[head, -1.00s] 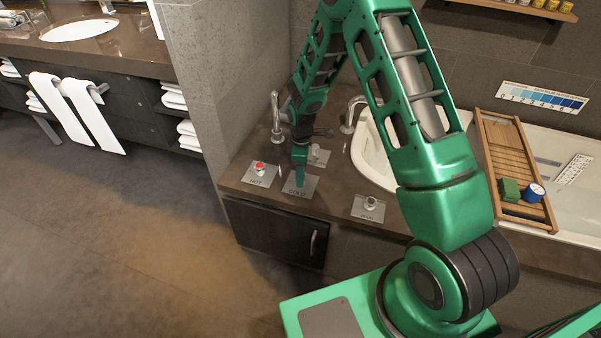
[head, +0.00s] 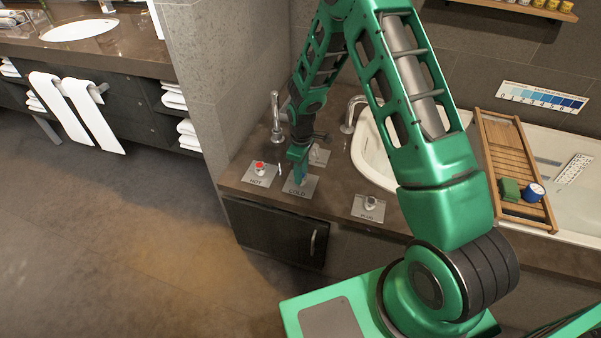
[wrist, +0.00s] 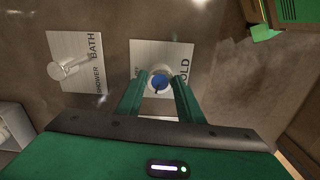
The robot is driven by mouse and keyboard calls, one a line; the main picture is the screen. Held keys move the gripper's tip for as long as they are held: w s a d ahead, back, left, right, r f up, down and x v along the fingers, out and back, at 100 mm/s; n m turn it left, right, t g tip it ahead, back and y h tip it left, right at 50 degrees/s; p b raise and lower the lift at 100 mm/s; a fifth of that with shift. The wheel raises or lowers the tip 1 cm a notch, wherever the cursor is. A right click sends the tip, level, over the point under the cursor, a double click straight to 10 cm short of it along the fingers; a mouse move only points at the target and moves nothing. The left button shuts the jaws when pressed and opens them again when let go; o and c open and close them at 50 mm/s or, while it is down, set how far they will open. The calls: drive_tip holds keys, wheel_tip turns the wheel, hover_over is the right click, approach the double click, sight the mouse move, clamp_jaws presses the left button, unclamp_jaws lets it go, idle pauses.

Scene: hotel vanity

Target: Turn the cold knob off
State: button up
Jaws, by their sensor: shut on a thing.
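The cold knob (wrist: 160,82) has a blue top with a dark pointer mark and sits on a metal plate (wrist: 175,52) lettered COLD in the wrist view. My gripper (wrist: 160,88) has one finger on each side of the knob and is shut on it. In the head view my gripper (head: 299,172) points down at the COLD plate (head: 302,188) and hides the knob. The pointer mark is too small to read as a setting.
The red-topped hot knob (head: 259,167) stands just left of my gripper. The plug knob (head: 370,203) is to the right. A BATH/SHOWER lever (wrist: 70,67) is close by in the wrist view. A tall spout (head: 276,115), a curved faucet (head: 350,115) and the basin rim (head: 366,160) stand behind.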

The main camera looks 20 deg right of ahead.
drive_tip(key=m, duration=0.7)
drive_tip(key=shift+w, duration=0.15)
drive_tip(key=m, duration=0.3)
drive_tip(key=shift+m, duration=2.2)
drive_tip(key=shift+r, duration=0.1)
drive_tip(key=o, duration=1.1)
wheel_tip(320, 180, up, 11)
drive_tip(key=shift+f, duration=0.2)
